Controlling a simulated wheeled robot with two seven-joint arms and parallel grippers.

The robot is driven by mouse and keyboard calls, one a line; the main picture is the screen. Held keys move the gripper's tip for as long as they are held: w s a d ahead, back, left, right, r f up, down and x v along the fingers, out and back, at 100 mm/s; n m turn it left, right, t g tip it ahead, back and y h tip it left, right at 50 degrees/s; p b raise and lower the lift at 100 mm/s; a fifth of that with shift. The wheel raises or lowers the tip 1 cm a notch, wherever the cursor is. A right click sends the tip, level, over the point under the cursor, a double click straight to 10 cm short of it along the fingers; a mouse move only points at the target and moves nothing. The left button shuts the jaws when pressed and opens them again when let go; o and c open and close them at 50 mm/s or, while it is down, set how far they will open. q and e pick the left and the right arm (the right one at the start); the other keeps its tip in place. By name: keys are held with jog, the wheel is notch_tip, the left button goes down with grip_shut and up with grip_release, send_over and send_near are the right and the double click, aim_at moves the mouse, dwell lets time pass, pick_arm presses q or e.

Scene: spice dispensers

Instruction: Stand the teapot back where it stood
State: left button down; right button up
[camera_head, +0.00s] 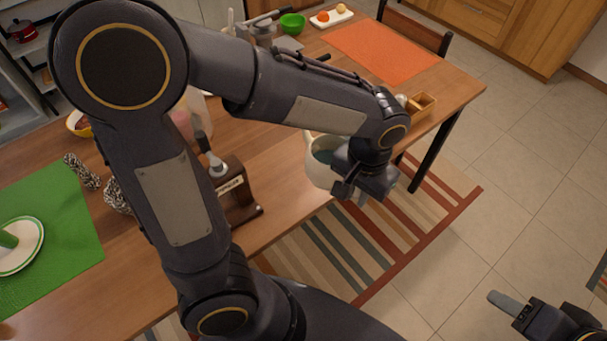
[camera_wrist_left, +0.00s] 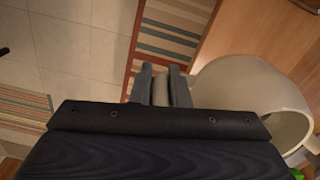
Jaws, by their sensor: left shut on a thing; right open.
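The teapot (camera_head: 318,172) is a cream, rounded pot with a bluish inside showing at its open top. It is at the front edge of the wooden table in the head view, partly hidden behind my left gripper (camera_head: 350,190). Whether the pot touches the table cannot be told. My right gripper (camera_head: 512,307) is open and empty, over the floor at lower right.
A dark wooden stand (camera_head: 238,205) with a grey-handled item is left of the teapot. An orange mat (camera_head: 385,50), a green bowl (camera_head: 292,23) and a small wooden box (camera_head: 424,102) are farther back. A green mat (camera_head: 60,215) with a plate lies left. My left arm hides part of the table.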

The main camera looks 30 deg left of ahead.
pick_arm(q)
jog(key=shift+a+f, duration=0.1)
jog(key=shift+f, duration=0.05)
jog(key=w+a+f, duration=0.1)
jog(key=a, duration=0.1)
jog(key=w+a+f, duration=0.1)
jog(key=w+a, duration=0.1)
jog(key=w+a+f, duration=0.2)
jog(key=a, duration=0.1)
jog(key=shift+w+a+p, duration=0.1)
jog(key=shift+w+p, duration=0.1)
jog(key=shift+p, duration=0.1)
jog(key=a+f, duration=0.1)
jog(key=w+f, duration=0.1)
jog(key=f, duration=0.1)
jog(key=w+a+f, duration=0.1)
jog(key=shift+w+a+f, duration=0.15)
jog(key=shift+a+f, duration=0.1)
jog(key=shift+a, duration=0.1)
jog(key=shift+w+a+f, duration=0.15)
jog(key=shift+a+f, duration=0.05)
jog(key=shift+f, duration=0.85)
jog(key=shift+w+a+f, duration=0.1)
jog(key=shift+a+f, duration=0.05)
jog(key=shift+f, duration=0.9)
jog(key=shift+f+b, duration=0.1)
jog(key=shift+b, duration=0.2)
jog(key=shift+f, duration=0.15)
jog(key=c, duration=1.4)
grip_release()
